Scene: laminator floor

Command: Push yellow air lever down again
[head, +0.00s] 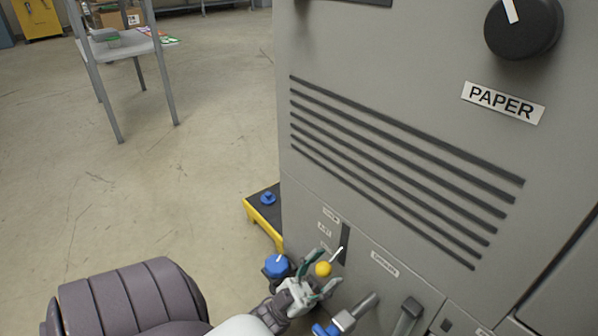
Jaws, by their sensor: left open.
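The yellow air lever (323,269) is a yellow ball knob on a thin metal rod. The rod comes out of a dark vertical slot (345,243) low on the grey machine's front panel. My left gripper (322,277) is open, with its fingers around or right beside the yellow knob. I cannot tell whether the fingers touch it. My right gripper is not in view.
The grey machine (400,60) fills the right side, with a black PAPER knob (523,27). A blue knob (277,265), a blue-handled valve (327,329) and a dark handle (408,316) are close to my gripper. A grey table (125,46) stands far left; floor between is clear.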

